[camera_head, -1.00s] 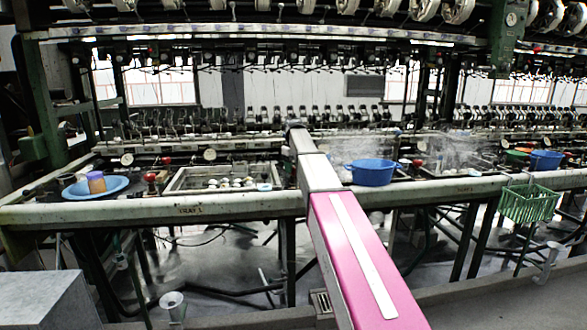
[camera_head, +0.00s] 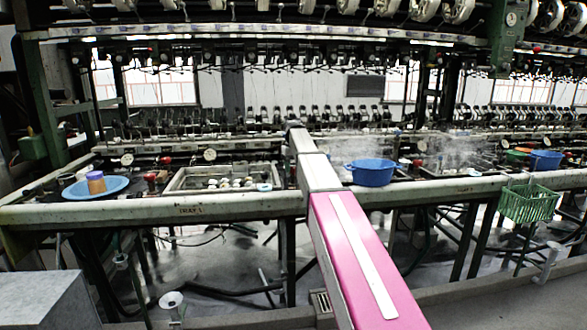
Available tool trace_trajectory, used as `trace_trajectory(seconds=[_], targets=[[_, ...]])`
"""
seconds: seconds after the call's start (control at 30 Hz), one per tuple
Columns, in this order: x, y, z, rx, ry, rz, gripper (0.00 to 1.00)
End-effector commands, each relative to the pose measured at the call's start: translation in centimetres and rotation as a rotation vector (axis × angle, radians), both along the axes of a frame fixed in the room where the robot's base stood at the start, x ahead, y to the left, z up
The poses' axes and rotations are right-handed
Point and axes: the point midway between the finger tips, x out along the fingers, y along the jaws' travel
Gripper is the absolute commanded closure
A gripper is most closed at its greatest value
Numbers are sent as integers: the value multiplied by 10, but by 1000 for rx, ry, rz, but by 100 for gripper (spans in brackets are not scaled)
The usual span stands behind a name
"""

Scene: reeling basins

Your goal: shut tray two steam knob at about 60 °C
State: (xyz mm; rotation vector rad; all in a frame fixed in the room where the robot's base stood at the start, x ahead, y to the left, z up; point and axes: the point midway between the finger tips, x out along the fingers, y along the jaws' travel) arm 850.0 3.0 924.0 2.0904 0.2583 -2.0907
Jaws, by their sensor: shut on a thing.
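The second tray (camera_head: 477,162) is on the right half of the bench, with steam over it and a "TRAY 2" label on the rail below. Near its left end are a red knob (camera_head: 417,163) and a round white dial (camera_head: 422,146). They are too small to read a temperature or a setting, and I cannot tell whether this red knob is the steam knob. My pink and white arm reaches up the middle to the bench. My gripper does not show; the arm hides what is behind it.
The first tray (camera_head: 222,190), with white cocoons, lies left of my arm. A blue basin (camera_head: 371,173) stands just right of it. A light-blue dish (camera_head: 116,188) holds an orange cup at left. A green basket (camera_head: 528,205) hangs at right. The long rail (camera_head: 250,203) edges the bench.

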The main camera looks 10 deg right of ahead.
Motion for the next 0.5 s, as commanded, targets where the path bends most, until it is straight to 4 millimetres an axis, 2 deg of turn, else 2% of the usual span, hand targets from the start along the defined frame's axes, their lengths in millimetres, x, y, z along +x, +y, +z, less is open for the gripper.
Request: trace_trajectory(seconds=[0.03,0.07,0.13,0.5], targets=[[0,0,0,0,0,-3,76],[0,0,0,0,0,-2,49],[0,0,0,0,0,-2,27],[0,0,4,0,0,0,27]])
